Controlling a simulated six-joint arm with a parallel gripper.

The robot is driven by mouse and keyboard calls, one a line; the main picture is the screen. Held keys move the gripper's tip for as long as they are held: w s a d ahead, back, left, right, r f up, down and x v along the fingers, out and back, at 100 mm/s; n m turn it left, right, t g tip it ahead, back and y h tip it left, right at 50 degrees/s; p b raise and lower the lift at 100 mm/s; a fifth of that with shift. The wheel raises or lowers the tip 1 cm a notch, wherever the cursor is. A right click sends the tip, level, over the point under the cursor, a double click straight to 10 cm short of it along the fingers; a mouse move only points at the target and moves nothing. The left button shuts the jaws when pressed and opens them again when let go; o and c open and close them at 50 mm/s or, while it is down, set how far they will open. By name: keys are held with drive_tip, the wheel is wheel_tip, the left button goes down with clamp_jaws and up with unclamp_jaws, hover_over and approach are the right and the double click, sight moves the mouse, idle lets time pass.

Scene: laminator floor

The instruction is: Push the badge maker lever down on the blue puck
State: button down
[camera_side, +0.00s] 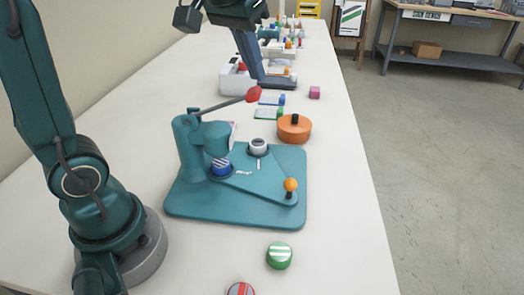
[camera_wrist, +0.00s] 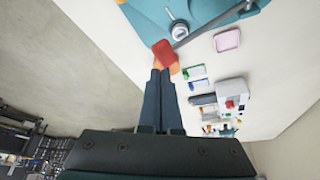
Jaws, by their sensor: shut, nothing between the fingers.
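The teal badge maker (camera_side: 240,200) stands on the white table, and part of it shows at the top of the wrist view (camera_wrist: 205,12). Its grey lever (camera_side: 222,105) slopes up from the column to a red knob (camera_side: 254,94), which also shows in the wrist view (camera_wrist: 165,52). The blue-and-white striped puck (camera_side: 221,167) sits in the die below the press head (camera_side: 216,138). A pale puck (camera_side: 258,146) sits in the other die. My gripper (camera_side: 262,80) is shut and empty, its fingertips at the red knob. I cannot tell whether they touch.
An orange ball handle (camera_side: 290,185) stands on the die plate. A green puck (camera_side: 279,255) and a red puck (camera_side: 240,289) lie in front. Several small items and a white machine (camera_side: 235,78) stand behind.

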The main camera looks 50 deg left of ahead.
sight(252, 103)
idle(0.3)
drive_tip(key=shift+f, duration=4.6)
drive_tip(key=shift+r, duration=5.55)
